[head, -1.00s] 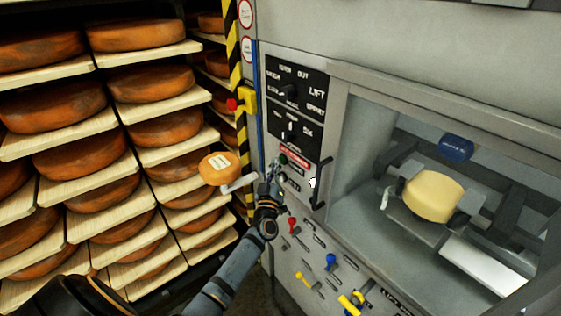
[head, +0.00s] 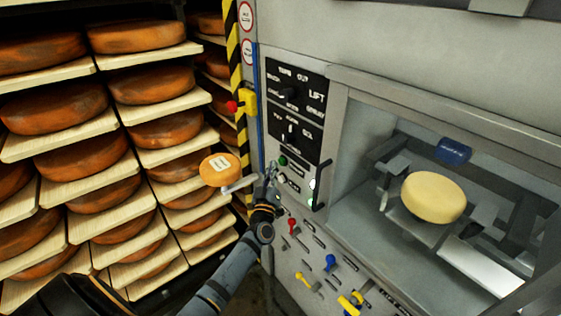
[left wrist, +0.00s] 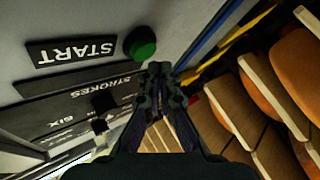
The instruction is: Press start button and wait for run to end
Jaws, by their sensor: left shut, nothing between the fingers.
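The green start button (head: 282,160) is on the grey machine's control panel. In the left wrist view the round green button (left wrist: 140,44) sits beside a black START label (left wrist: 70,52). My left gripper (head: 271,168) is shut and empty, its tips just left of and below the button in the head view. In the left wrist view the closed tips (left wrist: 160,70) are close to the button but appear apart from it. A pale cheese wheel (head: 433,197) lies inside the machine's windowed chamber, under a blue block (head: 454,150). My right gripper is not in view.
A rack of orange cheese wheels (head: 160,128) on wooden boards stands at the left. A black handle (head: 321,184) and coloured levers (head: 330,262) stick out from the machine.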

